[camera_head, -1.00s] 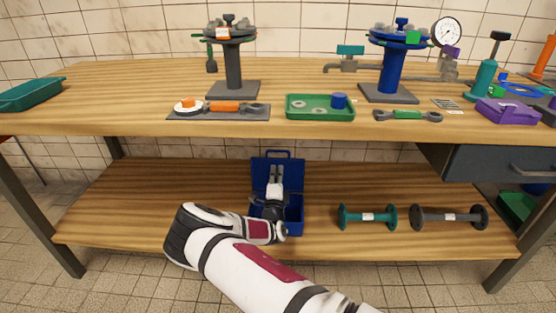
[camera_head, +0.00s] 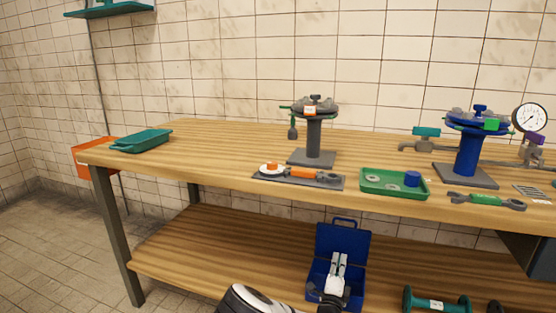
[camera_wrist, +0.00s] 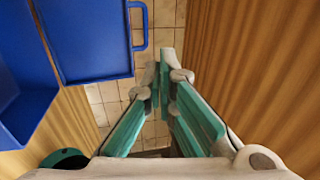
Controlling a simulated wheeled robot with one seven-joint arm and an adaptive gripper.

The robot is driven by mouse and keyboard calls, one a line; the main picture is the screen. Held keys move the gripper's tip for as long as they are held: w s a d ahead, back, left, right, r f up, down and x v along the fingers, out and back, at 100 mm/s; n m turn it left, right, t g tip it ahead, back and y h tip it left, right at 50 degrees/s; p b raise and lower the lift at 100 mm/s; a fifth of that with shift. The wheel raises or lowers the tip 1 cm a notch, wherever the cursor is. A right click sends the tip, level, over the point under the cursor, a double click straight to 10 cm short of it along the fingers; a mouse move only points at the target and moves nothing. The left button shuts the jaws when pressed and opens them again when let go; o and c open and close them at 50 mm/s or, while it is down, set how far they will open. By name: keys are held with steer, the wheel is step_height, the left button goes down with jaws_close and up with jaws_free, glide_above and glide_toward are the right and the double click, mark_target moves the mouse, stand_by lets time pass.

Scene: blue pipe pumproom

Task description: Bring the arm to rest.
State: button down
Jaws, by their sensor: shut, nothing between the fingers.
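My gripper (camera_head: 338,267) is low in the head view, in front of the open blue toolbox (camera_head: 323,241) on the lower shelf. Its fingers point away toward the box and look shut and empty. In the wrist view my gripper (camera_wrist: 160,72) shows teal finger pads that converge at the tips, with nothing between them. The blue toolbox (camera_wrist: 90,45) lies to the left of the fingers there, apart from them. Most of my arm is cut off by the bottom edge of the head view.
The workbench (camera_head: 225,176) carries a grey valve stand (camera_head: 314,135), a blue valve stand (camera_head: 468,150), a green tray (camera_head: 392,191) and a teal tray (camera_head: 142,141). The lower shelf (camera_head: 215,262) is bare left of the toolbox. A teal dumbbell-shaped part (camera_head: 436,302) lies to its right.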

steer(key=s+d+r+m+g+h, duration=0.3)
steer(key=d+r+m+g+h, duration=0.15)
steer(key=r+m, duration=0.35)
steer(key=s+d+r+m+g+h, duration=0.3)
steer(key=s+d+r+m+h, duration=0.1)
steer(key=d+r+m+h, duration=0.3)
steer(key=s+d+r+m+g+y, duration=0.1)
steer(key=s+d+r+m+g, duration=0.2)
steer(key=s+r+m+g, duration=0.35)
steer(key=s+d+r+m+g+y, duration=0.1)
steer(key=s+d+r+m+g, duration=0.15)
steer(key=s+m+g, duration=0.45)
steer(key=s+a+r+m+g+y, duration=0.1)
steer(key=s+r+m+y, duration=0.15)
steer(key=s+m, duration=0.35)
steer(key=s+a+r+m+y, duration=0.1)
steer(key=s+a+m+y, duration=0.15)
steer(key=s, duration=0.45)
steer(key=s+a+r+m+g+y, duration=0.1)
steer(key=s+r+m+y, duration=0.1)
steer(key=s+m+y, duration=0.4)
steer(key=s+a+r+m+t+y, duration=0.2)
steer(key=s+a+m+t+y, duration=0.4)
steer(key=s+a, duration=1)
step_height(320, 180, up, 27)
steer(key=s+d+m+t+p, duration=0.1)
steer(key=d+t+p, duration=0.1)
steer(key=p, duration=2.3)
steer(key=shift+s+h, duration=0.15)
steer(key=shift+h, duration=0.3)
